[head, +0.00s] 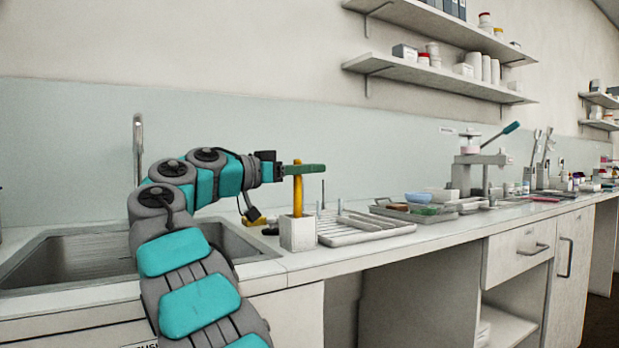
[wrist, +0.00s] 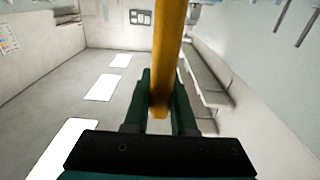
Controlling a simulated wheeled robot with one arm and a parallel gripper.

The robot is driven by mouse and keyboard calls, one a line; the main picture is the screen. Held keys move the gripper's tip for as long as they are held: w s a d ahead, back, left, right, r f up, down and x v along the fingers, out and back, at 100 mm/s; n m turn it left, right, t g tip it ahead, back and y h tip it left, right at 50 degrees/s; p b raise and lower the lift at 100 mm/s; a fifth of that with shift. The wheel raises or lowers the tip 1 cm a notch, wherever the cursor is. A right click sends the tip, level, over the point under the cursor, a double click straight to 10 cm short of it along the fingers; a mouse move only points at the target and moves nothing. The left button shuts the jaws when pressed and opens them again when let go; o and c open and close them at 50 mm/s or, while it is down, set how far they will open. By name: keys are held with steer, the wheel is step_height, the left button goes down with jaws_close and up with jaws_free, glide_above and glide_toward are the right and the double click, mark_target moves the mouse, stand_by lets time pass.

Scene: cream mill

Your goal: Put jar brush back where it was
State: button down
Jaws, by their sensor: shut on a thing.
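The jar brush (head: 297,193) shows as an upright yellow handle in the head view. My gripper (head: 304,170) has its green fingers shut on the upper part of that handle. The handle's lower end meets the top of a pale square holder (head: 298,234) on the counter; I cannot tell how deep it sits inside. The brush head is not clearly visible. In the wrist view, the yellow handle (wrist: 170,50) passes between the two fingers of my gripper (wrist: 160,95).
A sink (head: 75,258) with a tall tap (head: 138,150) lies left of the holder. A white drying rack (head: 365,229) stands close on its right. Trays and bowls (head: 415,207) and a press (head: 480,165) stand farther right. Small dark items lie behind the holder.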

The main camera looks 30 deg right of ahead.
steer(key=shift+f, duration=0.25)
steer(key=shift+f, duration=0.15)
steer(key=c, duration=0.7)
jaws_free()
steer(key=shift+c, duration=0.2)
steer(key=shift+r, duration=0.2)
steer(key=shift+r, duration=0.1)
steer(key=a+p, duration=0.1)
steer(key=a, duration=1.1)
steer(key=shift+s+f+p, duration=0.25)
steer(key=shift+f+p, duration=0.05)
steer(key=shift+p, duration=0.05)
